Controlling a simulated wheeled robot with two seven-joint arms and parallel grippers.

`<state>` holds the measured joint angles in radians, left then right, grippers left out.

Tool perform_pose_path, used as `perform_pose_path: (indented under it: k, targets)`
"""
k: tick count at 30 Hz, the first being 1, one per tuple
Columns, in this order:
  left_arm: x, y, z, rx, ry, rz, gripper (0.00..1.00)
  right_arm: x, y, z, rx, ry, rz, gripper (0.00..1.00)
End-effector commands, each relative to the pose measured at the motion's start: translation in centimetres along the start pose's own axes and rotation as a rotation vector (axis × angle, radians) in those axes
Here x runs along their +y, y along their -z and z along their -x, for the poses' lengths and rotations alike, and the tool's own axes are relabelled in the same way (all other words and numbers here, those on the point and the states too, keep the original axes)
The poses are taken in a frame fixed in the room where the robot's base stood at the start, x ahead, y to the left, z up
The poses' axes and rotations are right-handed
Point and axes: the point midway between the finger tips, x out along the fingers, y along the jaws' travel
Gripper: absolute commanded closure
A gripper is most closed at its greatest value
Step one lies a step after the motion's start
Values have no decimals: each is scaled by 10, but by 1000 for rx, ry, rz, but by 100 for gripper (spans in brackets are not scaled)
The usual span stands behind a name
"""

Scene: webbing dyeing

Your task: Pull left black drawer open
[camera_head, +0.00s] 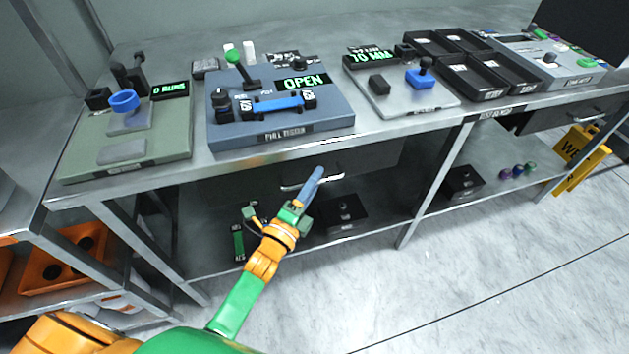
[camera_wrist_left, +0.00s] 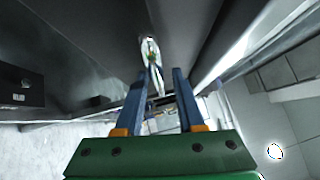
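The left black drawer (camera_head: 368,162) sits under the front edge of the metal bench, and its front looks flush below the tabletop. Its silver handle (camera_head: 296,187) shows beside my left fingers. My left gripper (camera_head: 318,173) reaches up to the drawer front at the handle. In the left wrist view, my two blue fingers (camera_wrist_left: 160,72) are apart, with the shiny handle (camera_wrist_left: 145,47) just beyond and between their tips. I cannot tell whether they touch it. My right gripper is in neither view.
A second drawer (camera_head: 565,114) is at the right. A lower shelf (camera_head: 385,212) holds black boxes (camera_head: 463,183). Control panels (camera_head: 280,132) and black trays (camera_head: 488,80) stand on the bench. A yellow sign (camera_head: 580,160) stands at right. The front floor is clear.

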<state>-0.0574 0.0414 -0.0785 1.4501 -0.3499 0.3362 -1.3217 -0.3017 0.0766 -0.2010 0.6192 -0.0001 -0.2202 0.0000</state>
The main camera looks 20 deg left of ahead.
Motion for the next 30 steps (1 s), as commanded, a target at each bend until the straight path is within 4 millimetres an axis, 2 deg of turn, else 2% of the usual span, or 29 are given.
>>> perform_pose_path:
  k: [1, 3, 4, 30]
  targets:
    - [0, 0, 0, 0, 0, 0, 80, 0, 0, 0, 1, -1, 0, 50]
    - [0, 0, 0, 0, 0, 0, 99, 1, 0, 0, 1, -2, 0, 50]
    - [0, 0, 0, 0, 0, 0, 100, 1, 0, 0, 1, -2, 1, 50]
    - [-1, 0, 0, 0, 2, 1, 100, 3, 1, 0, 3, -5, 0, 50]
